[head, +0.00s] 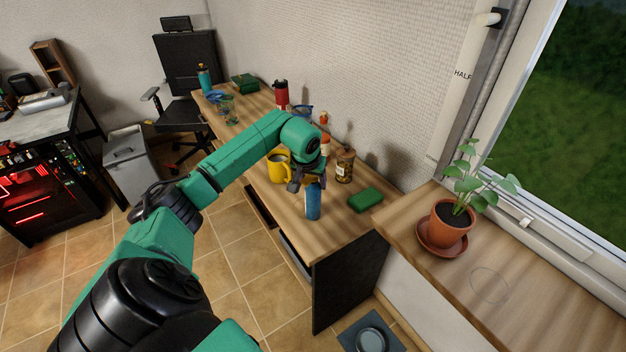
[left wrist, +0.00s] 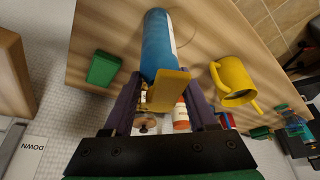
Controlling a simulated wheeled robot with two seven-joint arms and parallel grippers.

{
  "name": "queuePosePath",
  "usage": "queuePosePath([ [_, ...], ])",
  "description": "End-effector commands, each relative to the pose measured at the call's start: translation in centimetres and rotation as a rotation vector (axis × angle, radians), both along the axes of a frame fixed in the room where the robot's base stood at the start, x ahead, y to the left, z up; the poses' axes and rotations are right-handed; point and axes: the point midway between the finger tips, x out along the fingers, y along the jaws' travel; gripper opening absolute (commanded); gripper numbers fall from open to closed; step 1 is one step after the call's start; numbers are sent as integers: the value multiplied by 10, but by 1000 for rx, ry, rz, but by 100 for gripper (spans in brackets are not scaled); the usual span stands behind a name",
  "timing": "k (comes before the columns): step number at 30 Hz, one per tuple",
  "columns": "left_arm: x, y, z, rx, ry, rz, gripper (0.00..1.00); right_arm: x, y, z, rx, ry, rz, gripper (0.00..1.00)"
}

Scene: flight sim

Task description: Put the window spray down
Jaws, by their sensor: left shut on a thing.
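The window spray is a blue bottle (head: 313,203) at the near end of the wooden desk. It looks roughly upright; I cannot tell whether its base touches the desk. My left gripper (head: 310,183) is shut on its upper part. In the left wrist view the blue body (left wrist: 158,42) extends beyond the fingers, and a yellow-orange part (left wrist: 168,92) sits between the fingers of the left gripper (left wrist: 164,88). The spray's top is partly hidden by the gripper in the head view. My right gripper is not in view.
A yellow mug (head: 280,167) stands left of the spray, a jar (head: 345,166) behind it and a green block (head: 365,200) to its right. The desk's front corner is bare. A potted plant (head: 452,222) stands on the windowsill (head: 540,290).

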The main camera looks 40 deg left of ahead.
Motion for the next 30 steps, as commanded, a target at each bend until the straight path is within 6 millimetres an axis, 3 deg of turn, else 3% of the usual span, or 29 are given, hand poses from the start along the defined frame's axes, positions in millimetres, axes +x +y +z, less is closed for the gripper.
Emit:
queuePosePath([
  [6,0,0,-4,1,-1,0,0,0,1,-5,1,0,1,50],
  [7,0,0,-3,1,0,0,69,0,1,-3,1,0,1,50],
  [9,0,0,-3,0,1,0,88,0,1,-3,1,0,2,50],
  [21,-2,0,7,2,0,1,88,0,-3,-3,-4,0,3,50],
  [30,-29,-12,78,4,-4,0,88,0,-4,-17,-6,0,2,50],
])
